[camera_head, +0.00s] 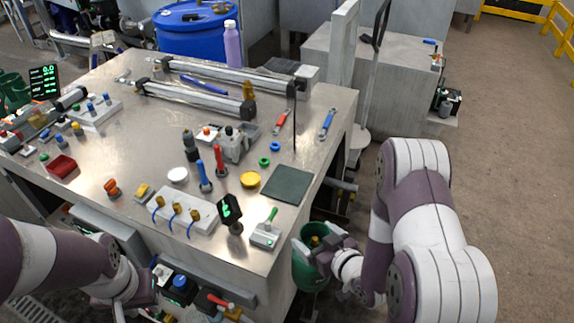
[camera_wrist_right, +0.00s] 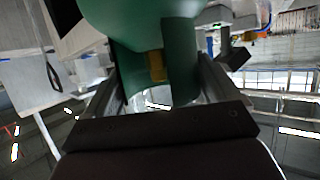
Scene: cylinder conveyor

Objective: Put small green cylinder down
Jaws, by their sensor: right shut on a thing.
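The green cylinder (camera_head: 306,272) hangs beside the right edge of the metal table in the head view, below the level of its top. A yellow part shows at its upper end. My right gripper (camera_head: 322,244) is shut on it near the top. In the right wrist view the green cylinder (camera_wrist_right: 140,22) fills the upper middle, between the two fingers, with a yellow piece (camera_wrist_right: 157,66) on it. The cylinder's lower end and what lies beneath it are hard to make out. My left gripper (camera_head: 128,290) is low at the table's front left; its fingers are unclear.
The metal table (camera_head: 130,150) holds many tools and fittings. A dark green mat (camera_head: 287,185) and a small box with a green lever (camera_head: 266,233) lie near its right edge. Other green cylinders (camera_head: 14,92) stand far left. Brown floor (camera_head: 490,150) is open to the right.

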